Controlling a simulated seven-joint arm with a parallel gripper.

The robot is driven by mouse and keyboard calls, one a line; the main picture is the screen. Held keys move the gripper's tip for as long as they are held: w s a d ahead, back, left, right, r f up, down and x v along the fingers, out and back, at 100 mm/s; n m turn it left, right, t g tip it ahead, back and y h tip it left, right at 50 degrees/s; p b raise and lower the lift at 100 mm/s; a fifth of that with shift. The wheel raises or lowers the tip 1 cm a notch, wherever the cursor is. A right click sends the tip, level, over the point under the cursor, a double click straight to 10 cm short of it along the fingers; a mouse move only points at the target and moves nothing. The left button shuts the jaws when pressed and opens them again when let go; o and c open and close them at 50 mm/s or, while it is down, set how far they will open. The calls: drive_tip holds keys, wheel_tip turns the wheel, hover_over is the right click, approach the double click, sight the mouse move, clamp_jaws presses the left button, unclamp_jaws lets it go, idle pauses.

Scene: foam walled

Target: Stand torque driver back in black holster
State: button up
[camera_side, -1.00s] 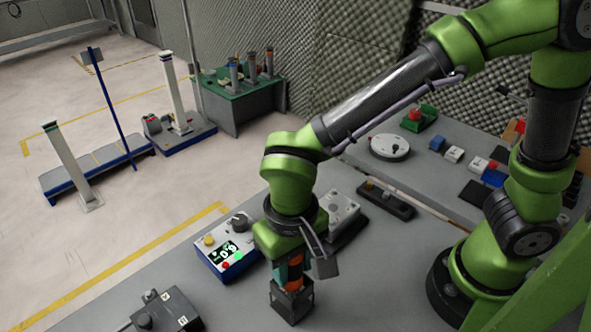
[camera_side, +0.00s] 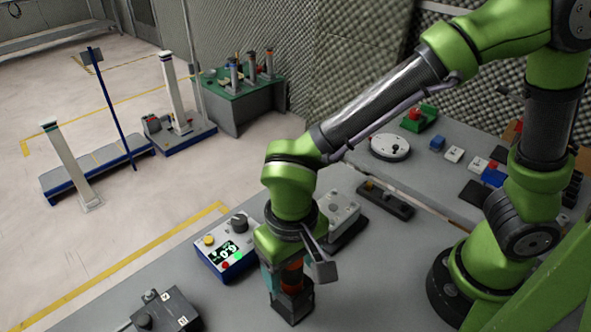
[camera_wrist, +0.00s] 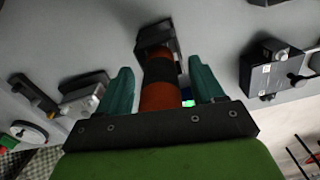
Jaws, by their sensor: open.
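The torque driver (camera_wrist: 160,88), orange with a black band, stands in the black holster (camera_wrist: 151,34) on the grey table. In the side view the driver (camera_side: 292,276) shows partly below my wrist, its lower end inside the holster (camera_side: 292,304). My gripper (camera_wrist: 161,80) is open, with one teal finger on each side of the driver and a visible gap on both sides. In the side view my gripper (camera_side: 282,280) is just above the holster. The driver's top is hidden by my gripper.
A blue-and-white control box (camera_side: 226,255) with a lit display stands left of the holster. A dark grey box (camera_side: 168,310) is at the front left. A grey block (camera_side: 342,217) and a dark tray (camera_side: 386,199) lie behind.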

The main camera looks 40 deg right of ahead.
wheel_tip(320, 180, up, 17)
idle(0.4)
drive_tip(key=shift+f, duration=0.1)
drive_tip(key=shift+w+d+f+n+t+y, duration=0.25)
drive_tip(key=shift+d+f+n, duration=0.15)
drive_tip(key=shift+f+n, duration=0.1)
drive_tip(key=shift+w+d+f+n+t+y, duration=0.15)
drive_tip(key=shift+d+f+n+y, duration=0.15)
drive_tip(key=shift+f+n, duration=0.2)
drive_tip(key=d+m+t, duration=0.4)
drive_tip(key=d+t, duration=0.2)
drive_tip(key=d, duration=1.4)
drive_tip(key=shift+s+d+f+t+y, duration=0.2)
drive_tip(key=shift+s+t+y, duration=0.1)
drive_tip(key=shift+y, duration=0.15)
